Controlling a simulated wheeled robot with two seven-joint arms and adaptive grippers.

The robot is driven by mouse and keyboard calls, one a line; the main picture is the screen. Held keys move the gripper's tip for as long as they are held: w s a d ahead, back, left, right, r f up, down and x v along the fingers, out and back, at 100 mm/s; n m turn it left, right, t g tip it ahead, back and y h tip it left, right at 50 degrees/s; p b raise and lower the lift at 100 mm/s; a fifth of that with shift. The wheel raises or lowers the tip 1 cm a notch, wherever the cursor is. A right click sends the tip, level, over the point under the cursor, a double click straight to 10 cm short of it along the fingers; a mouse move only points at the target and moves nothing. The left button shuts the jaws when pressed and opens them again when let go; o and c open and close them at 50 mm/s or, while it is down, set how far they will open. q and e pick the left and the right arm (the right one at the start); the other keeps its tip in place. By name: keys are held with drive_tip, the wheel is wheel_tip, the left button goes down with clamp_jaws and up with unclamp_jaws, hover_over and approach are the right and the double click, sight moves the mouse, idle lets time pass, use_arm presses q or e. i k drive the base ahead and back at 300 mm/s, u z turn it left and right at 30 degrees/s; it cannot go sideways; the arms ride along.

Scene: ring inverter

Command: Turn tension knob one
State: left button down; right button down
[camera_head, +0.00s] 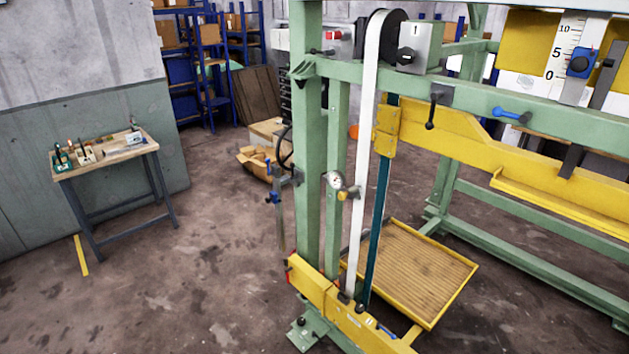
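A green machine frame (308,150) with yellow parts fills the right half of the head view. A black handle (431,112) sticks out below the box on the green beam. I cannot tell for certain which of these is tension knob one. Neither of my grippers is in view.
A blue handle (511,115) is on the beam. A yellow-rimmed tray (455,290) lies low behind the belt. A workbench (105,155) with tools stands left. The floor (170,290) between is mostly clear.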

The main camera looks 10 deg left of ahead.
sight(405, 56)
drive_tip(key=u, duration=0.55)
drive_tip(key=i, duration=0.75)
drive_tip(key=u, duration=0.45)
drive_tip(key=i, duration=0.7)
drive_tip(key=z, duration=0.65)
drive_tip(key=i, duration=0.65)
drive_tip(key=z, duration=1.6)
drive_tip(key=k, duration=1.3)
drive_tip(key=u, duration=0.6)
